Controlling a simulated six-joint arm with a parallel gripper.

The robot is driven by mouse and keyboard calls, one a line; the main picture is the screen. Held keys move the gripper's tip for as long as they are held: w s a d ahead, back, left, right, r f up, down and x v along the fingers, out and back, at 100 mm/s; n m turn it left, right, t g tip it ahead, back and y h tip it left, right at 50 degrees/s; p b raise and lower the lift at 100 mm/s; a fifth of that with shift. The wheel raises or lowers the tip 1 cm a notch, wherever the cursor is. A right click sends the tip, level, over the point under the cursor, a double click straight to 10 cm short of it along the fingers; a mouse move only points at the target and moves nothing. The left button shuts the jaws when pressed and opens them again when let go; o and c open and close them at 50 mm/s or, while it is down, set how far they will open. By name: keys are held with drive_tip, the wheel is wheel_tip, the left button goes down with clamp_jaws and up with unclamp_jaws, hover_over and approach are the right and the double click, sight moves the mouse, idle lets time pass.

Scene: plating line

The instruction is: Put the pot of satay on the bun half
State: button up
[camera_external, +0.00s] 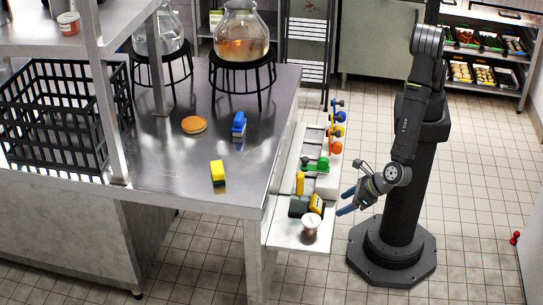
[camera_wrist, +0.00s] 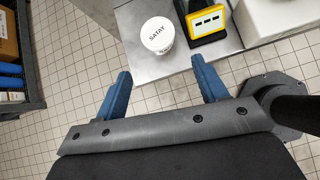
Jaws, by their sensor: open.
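The pot of satay (camera_wrist: 158,34) is a small white tub with SATAY on its lid. It stands upright on the low steel shelf at the table's side, near the shelf's front end, and also shows in the external view (camera_external: 311,224). The bun half (camera_external: 194,125) lies on the steel table, left of a blue item. My gripper (camera_wrist: 162,85) is open and empty, with its blue fingers apart and the pot beyond them, not touching. In the external view my gripper (camera_external: 345,203) is to the right of the shelf, beside and slightly above the pot.
A yellow-and-black device (camera_wrist: 206,22) stands close beside the pot. Several coloured items line the shelf behind it. On the table are a blue item (camera_external: 239,124), a yellow block (camera_external: 218,172), glass vessels on black stands (camera_external: 241,35) and a black crate (camera_external: 55,120). Shelf posts rise at the left.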

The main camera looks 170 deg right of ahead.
sight(312, 220)
drive_tip(key=x, duration=1.7)
drive_tip(key=shift+w+d, duration=0.2)
drive_tip(key=c, duration=0.7)
drive_tip(key=shift+r, duration=0.1)
drive_tip(key=shift+c, duration=0.2)
